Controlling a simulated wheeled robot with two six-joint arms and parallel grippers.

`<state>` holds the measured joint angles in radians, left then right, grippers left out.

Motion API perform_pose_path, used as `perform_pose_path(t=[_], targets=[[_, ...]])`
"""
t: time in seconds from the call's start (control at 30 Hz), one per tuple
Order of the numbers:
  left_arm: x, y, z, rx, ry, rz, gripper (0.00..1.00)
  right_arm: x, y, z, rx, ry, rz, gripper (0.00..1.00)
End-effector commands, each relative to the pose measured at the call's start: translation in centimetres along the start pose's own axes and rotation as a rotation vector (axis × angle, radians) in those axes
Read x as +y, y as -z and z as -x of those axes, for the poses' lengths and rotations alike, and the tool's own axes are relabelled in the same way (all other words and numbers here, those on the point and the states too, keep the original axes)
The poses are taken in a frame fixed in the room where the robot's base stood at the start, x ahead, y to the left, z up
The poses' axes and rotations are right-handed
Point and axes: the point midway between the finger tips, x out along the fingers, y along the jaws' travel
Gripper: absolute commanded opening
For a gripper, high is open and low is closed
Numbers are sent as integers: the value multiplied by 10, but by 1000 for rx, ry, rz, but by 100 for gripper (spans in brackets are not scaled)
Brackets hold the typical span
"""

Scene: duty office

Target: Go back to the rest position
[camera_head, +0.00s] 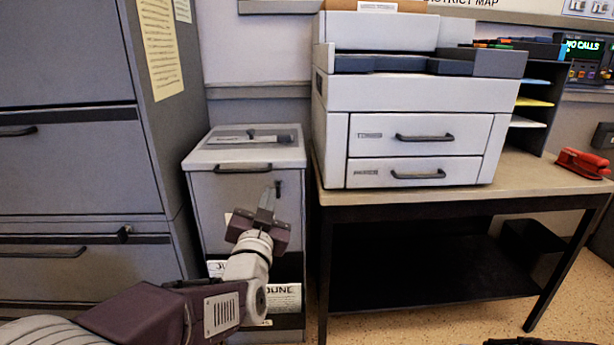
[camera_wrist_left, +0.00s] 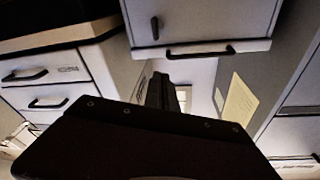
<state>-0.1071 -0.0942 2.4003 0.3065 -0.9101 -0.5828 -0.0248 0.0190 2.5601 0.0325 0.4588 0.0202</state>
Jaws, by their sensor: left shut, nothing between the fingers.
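My left arm comes in from the bottom left of the head view. Its gripper (camera_head: 267,199) is shut and empty, with its fingers pointing up in front of the grey cabinet (camera_head: 215,200). The fingertips are near the dark latch (camera_head: 278,187) on the cabinet's front; whether they touch it I cannot tell. In the left wrist view the shut fingers (camera_wrist_left: 165,90) stick out past the dark gripper body. The cabinet's front with its handle (camera_wrist_left: 205,50) shows upside down at the top there. My right gripper does not show.
A printer (camera_head: 400,115) with two drawers stands on a dark-legged table (camera_head: 480,192) at the right. A red stapler (camera_head: 583,163) and a paper sorter (camera_head: 540,100) are also on it. Tall grey cabinets (camera_head: 75,175) stand at the left. Speckled floor shows at the lower right.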

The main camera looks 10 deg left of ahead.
Motion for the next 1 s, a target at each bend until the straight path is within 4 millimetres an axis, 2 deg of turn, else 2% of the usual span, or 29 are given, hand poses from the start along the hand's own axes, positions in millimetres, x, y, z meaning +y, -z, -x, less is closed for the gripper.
perform_pose_path(t=[0.1, 0.13, 0.17, 0.2, 0.23, 0.3, 0.37, 0.4, 0.5, 0.63, 0.73, 0.8, 1.0], targets=[[-17, 19, -8, -35, 8, -13, 0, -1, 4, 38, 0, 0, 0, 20], [-17, 16, -8, -73, -11, -26, 0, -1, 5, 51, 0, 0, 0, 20], [-8, 0, -6, -158, -66, -33, 0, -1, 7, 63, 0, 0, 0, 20], [7, -29, 3, -278, -140, -21, 0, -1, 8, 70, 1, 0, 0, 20], [17, -50, 12, -366, -189, -5, 0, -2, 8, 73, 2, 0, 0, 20], [38, -91, 41, -562, -285, 32, 0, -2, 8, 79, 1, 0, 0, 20], [50, -122, 70, -725, -347, 63, 0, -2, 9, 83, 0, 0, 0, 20], [56, -138, 91, -829, -378, 83, 0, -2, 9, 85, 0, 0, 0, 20], [66, -171, 145, -1069, -430, 122, 0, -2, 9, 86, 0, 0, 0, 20], [68, -196, 212, -1354, -448, 158, 0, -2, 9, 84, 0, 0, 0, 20], [61, -202, 263, -1580, -407, 200, 0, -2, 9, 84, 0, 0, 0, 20], [48, -165, 255, -1577, -394, 214, 0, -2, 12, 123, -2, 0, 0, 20], [24, -100, 244, -1575, -396, 213, 0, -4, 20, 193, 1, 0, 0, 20]])
